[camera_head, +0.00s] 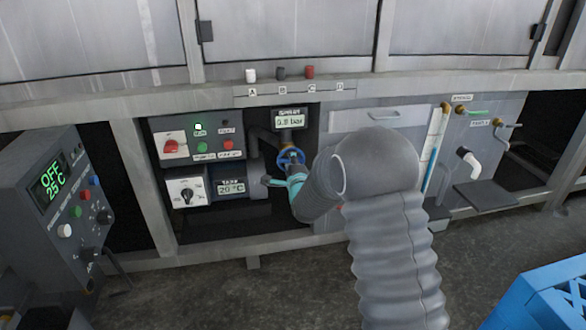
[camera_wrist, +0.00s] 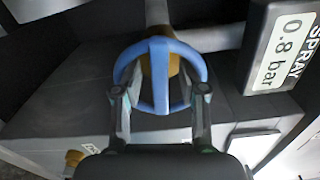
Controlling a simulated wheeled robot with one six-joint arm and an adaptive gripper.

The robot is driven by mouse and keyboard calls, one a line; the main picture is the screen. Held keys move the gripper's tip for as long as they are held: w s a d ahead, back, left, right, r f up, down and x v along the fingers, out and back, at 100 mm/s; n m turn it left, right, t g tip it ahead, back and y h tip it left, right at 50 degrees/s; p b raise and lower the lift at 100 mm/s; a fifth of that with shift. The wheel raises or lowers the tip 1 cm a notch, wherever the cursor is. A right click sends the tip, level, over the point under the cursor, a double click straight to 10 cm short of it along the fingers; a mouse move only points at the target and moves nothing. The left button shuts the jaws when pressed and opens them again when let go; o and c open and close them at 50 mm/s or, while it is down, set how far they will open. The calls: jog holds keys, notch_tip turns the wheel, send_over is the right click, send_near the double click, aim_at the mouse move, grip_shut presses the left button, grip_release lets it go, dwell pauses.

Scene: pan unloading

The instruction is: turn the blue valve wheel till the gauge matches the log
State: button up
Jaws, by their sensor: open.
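The blue valve wheel (camera_head: 291,156) sits on a pipe inside the open bay under the counter. It also shows in the wrist view (camera_wrist: 160,75), upright, with a brass hub behind its spoke. My gripper (camera_head: 284,182) is at the wheel. In the wrist view, its open fingers (camera_wrist: 159,90) stand one at each side of the rim, close to it; I cannot tell whether they touch. The spray gauge (camera_head: 289,119) is above the wheel in the head view. In the wrist view the gauge (camera_wrist: 282,47) reads 0.8 bar. I cannot make out a log.
A control console (camera_head: 58,215) stands at far left. A blue crate (camera_head: 545,305) is at lower right. Taps (camera_head: 468,160) are at right.

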jog(key=v, duration=1.1)
jog(key=shift+s, duration=0.25)
jog(key=shift+d+r, duration=0.1)
